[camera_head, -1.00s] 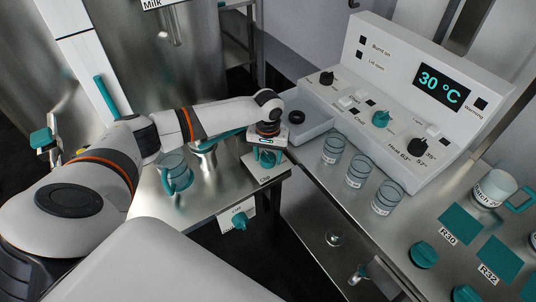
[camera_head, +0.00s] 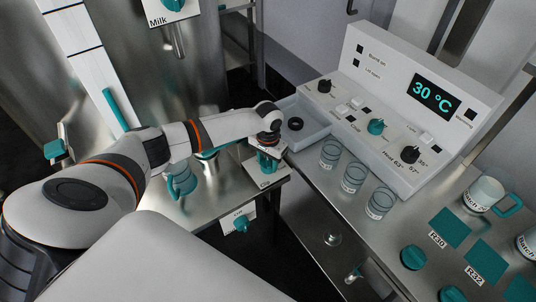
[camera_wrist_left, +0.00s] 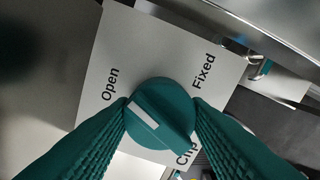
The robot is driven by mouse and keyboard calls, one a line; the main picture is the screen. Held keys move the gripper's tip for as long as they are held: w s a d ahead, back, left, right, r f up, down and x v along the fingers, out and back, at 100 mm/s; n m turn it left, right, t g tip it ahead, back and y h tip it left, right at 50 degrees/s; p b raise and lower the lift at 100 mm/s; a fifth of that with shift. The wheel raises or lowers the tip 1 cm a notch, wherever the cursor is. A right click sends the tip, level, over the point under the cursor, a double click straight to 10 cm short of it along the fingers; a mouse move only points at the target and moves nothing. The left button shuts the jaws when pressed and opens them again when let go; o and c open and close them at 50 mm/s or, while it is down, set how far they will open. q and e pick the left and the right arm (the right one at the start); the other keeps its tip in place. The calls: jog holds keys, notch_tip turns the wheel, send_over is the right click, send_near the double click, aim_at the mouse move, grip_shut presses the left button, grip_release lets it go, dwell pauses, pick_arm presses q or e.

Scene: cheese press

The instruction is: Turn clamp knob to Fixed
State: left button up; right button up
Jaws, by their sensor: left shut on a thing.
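The clamp knob (camera_wrist_left: 165,122) is teal and round with a white pointer mark. It sits on a white plate (camera_wrist_left: 140,60) printed "Open" at left and "Fixed" at right; a third word below is partly hidden. The white mark lies on the knob's left side and points up-left, on the "Open" side. My left gripper (camera_wrist_left: 160,112) is shut on the knob, one teal ridged finger on each side. In the head view my left gripper (camera_head: 268,153) reaches down over the plate at the corner of the steel table. My right gripper is not in view.
A teal-handled jug (camera_head: 181,182) stands on the table left of the gripper. A control box with a 30 °C display (camera_head: 436,97) stands behind several glass jars (camera_head: 353,175). Another teal knob (camera_head: 241,225) is on the table's front. A milk tap (camera_head: 174,38) hangs at the back.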

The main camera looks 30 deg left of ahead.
pick_arm(q)
jog(key=m+p, duration=0.2)
jog(key=m, duration=0.2)
jog(key=shift+r+m, duration=0.1)
jog(key=shift+m, duration=0.2)
jog(key=m+p, duration=0.1)
jog(key=m, duration=0.3)
jog(key=shift+m+p, duration=0.3)
jog(key=shift+p, duration=0.05)
jog(key=m, duration=0.4)
jog(key=shift+m, duration=0.3)
jog(key=m, duration=0.5)
jog(key=shift+m, duration=0.4)
jog(key=o, duration=1)
